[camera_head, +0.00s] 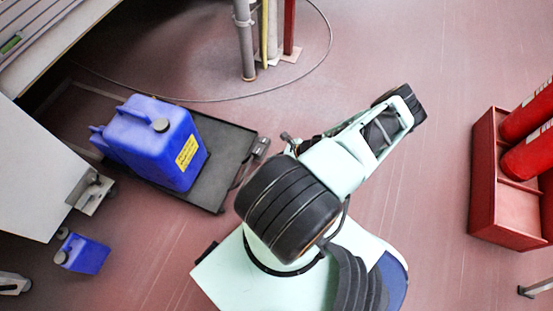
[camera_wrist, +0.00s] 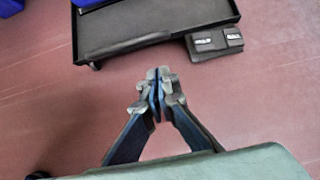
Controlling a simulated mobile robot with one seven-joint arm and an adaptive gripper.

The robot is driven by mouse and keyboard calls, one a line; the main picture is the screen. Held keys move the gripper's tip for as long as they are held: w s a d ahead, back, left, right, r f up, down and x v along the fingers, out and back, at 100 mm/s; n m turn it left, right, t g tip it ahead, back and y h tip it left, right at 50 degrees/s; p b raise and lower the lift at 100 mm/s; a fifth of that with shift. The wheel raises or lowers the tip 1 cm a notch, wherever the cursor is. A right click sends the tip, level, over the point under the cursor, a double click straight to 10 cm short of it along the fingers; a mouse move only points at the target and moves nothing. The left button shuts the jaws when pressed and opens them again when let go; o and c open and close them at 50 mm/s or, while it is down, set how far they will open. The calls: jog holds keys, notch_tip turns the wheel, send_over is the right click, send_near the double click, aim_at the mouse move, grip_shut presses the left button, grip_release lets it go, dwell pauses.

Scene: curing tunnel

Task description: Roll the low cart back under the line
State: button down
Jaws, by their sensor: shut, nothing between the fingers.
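The low cart (camera_head: 228,150) is a flat dark platform on the floor, carrying blue canisters (camera_head: 152,140). Its dark deck (camera_wrist: 150,30) also shows at the top of the wrist view, with a small wheel under its left corner. A dark block with two light-marked pads (camera_wrist: 215,42) sits at its right front edge. My gripper (camera_wrist: 158,86) is shut and empty, a little short of the cart's near edge in the picture and apart from it.
The line's frame (camera_head: 35,45) stands at the upper left. A white cabinet (camera_head: 35,175) and a small blue canister (camera_head: 82,254) are at the left. Grey and red posts (camera_head: 246,45) stand behind, with a cable looping on the floor. A red box with cylinders (camera_head: 500,200) is at the right.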

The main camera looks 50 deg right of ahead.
jog(key=w+a+f+b, duration=0.1)
jog(key=w+a+f, duration=0.1)
jog(key=w+f, duration=0.2)
jog(key=shift+w+a+b, duration=0.2)
jog(key=shift+w+b, duration=0.15)
jog(key=shift+w, duration=0.65)
